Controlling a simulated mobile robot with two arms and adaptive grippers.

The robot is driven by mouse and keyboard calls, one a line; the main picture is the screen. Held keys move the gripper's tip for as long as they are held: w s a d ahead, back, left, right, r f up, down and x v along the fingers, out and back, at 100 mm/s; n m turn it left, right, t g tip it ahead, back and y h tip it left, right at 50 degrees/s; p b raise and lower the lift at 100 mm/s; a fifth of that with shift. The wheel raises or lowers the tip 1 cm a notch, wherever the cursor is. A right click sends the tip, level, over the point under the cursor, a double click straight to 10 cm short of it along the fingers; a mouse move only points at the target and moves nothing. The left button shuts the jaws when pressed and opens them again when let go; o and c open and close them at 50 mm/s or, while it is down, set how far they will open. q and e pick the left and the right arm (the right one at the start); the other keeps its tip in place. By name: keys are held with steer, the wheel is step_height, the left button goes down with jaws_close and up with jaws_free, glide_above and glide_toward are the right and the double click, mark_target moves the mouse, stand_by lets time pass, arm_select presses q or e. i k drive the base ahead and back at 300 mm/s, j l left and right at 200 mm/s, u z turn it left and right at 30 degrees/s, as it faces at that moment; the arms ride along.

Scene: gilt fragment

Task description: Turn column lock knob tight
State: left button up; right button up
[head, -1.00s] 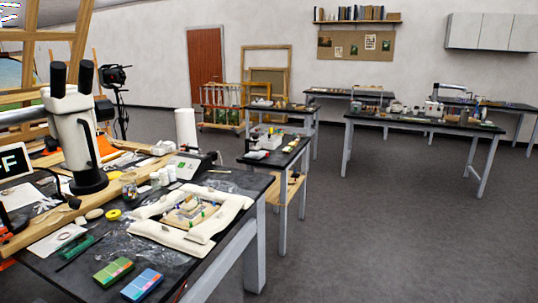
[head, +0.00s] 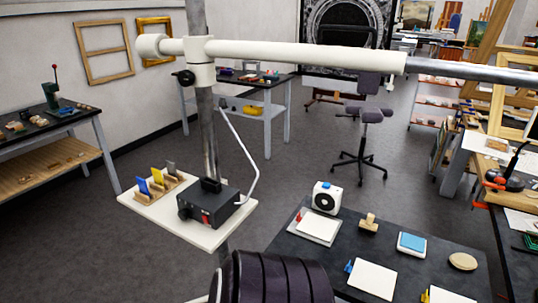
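A steel column (head: 208,140) rises at the left of centre in the head view. A white clamp collar (head: 200,62) sits around it near the top. A black knob (head: 186,77) sticks out from the left side of the collar; how tight it is cannot be seen. A white horizontal boom (head: 300,55) passes through the collar, with a steel rod extending right. Neither of my grippers is in view.
A white shelf (head: 235,222) on the column holds a black box (head: 210,203) with a curved white cable. A dark table (head: 335,245) with pads stands at lower right. A dark ribbed shape (head: 270,280) fills the bottom edge. An office chair (head: 368,120) stands behind.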

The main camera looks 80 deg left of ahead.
mark_target(186, 78)
steer(key=u, duration=3.15)
